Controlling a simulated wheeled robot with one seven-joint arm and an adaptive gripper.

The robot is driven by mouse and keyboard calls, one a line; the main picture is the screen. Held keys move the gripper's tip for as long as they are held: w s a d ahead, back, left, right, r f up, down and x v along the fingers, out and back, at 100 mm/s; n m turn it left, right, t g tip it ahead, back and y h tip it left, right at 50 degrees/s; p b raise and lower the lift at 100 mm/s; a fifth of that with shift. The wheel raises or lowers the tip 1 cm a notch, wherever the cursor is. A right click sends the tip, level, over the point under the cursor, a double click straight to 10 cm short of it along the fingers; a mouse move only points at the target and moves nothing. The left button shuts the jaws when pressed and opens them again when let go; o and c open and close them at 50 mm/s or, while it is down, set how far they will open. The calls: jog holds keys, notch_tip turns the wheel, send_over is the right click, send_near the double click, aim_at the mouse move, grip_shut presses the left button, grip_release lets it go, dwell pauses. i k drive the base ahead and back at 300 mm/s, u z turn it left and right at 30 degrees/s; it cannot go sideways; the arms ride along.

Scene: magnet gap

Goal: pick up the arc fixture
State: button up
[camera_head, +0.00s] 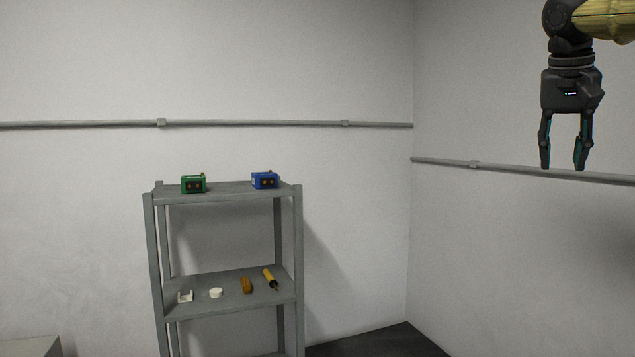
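My gripper (563,167) hangs at the upper right, pointing down. Its two fingers are apart with nothing between them. It is far to the right of the grey shelf unit (222,195) and appears higher in the picture. On the middle shelf, a small white U-shaped piece (185,297) lies at the left; it may be the arc fixture, but it is too small to be sure. Beside it are a white round piece (216,293), an orange-brown block (246,286) and a yellow tool with a dark tip (269,277).
A green box (193,184) and a blue box (265,180) stand on the top shelf, above the small pieces. Shelf posts frame the middle shelf. Pipes (250,124) run along the walls. A grey surface (30,347) shows at the lower left.

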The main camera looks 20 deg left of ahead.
aim_at(193, 184)
jog(key=u, duration=0.9)
jog(key=i, duration=1)
jog(key=u, duration=0.95)
